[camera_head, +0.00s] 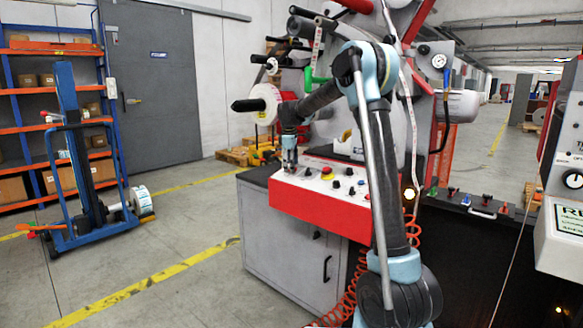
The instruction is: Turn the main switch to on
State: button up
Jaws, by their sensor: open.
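My gripper (290,168) hangs pointing down at the left end of the control panel (308,207), which has a red front and a light top. It looks empty, and its fingertips are close to the panel top. I cannot tell whether they touch it. Several small dark knobs and buttons (350,191) sit on the panel to the right of the gripper. A yellow handle-like part (346,135) is on the grey machine face above the panel. I cannot tell which of these is the main switch, or its position.
A grey cabinet (285,250) stands under the panel. A white label roll (264,104) on a black spindle projects left of my arm. An orange coiled hose (350,290) hangs beside the cabinet. A blue lift trolley (75,180) stands at left. Floor between is clear.

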jog(key=shift+f, duration=0.2)
jog(key=shift+c, duration=0.3)
jog(key=c, duration=1)
jog(key=m, duration=0.5)
jog(key=shift+w+m+t, duration=0.1)
jog(key=shift+m+t, duration=0.2)
jog(key=shift+t, duration=0.1)
jog(key=m, duration=0.6)
jog(key=shift+t+h, duration=0.3)
jog(key=shift+h, duration=0.1)
jog(key=shift+m, duration=0.3)
